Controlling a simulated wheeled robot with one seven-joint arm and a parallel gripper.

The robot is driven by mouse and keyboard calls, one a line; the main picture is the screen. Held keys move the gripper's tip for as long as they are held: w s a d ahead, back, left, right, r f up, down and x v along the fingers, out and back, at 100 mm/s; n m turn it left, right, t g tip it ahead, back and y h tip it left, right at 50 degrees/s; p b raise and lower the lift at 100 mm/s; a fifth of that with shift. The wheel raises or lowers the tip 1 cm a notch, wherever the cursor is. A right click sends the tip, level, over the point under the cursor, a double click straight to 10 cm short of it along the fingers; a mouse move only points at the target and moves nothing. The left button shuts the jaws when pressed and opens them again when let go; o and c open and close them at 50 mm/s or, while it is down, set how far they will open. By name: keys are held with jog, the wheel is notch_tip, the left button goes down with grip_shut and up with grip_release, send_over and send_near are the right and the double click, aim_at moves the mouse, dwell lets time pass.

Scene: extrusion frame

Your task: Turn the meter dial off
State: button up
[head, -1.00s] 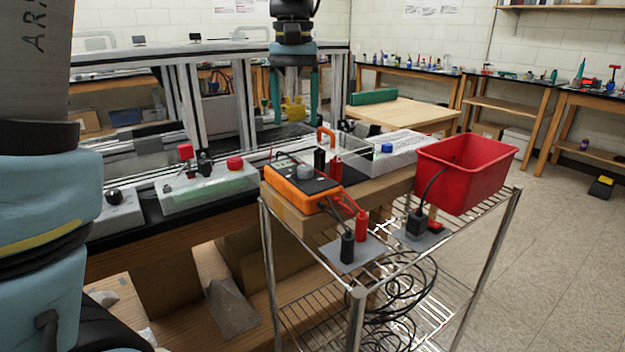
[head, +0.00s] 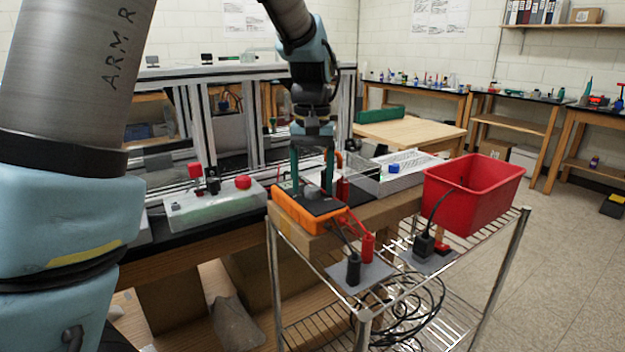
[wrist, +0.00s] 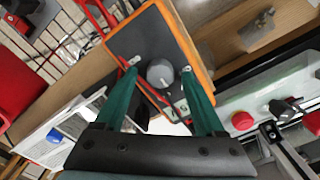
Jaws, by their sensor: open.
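The orange and black meter (head: 307,207) sits on a wooden board at the corner of the wire cart, with red and black leads plugged into its near end. Its grey round dial (wrist: 160,73) shows in the wrist view, on the dark face; in the head view my fingers hide it. My gripper (head: 313,190) points down over the meter. In the wrist view its two green fingers (wrist: 160,75) are open, one on each side of the dial. I cannot tell whether they touch the dial or which way it is set.
A red bin (head: 472,185) stands at the right on the cart. A box with a red button (head: 243,182) lies left of the meter, and a box with a blue button (head: 393,168) lies behind it. Red and black plugs (head: 367,247) stand near the front.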

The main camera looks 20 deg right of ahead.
jog(key=shift+c, duration=0.4)
grip_shut()
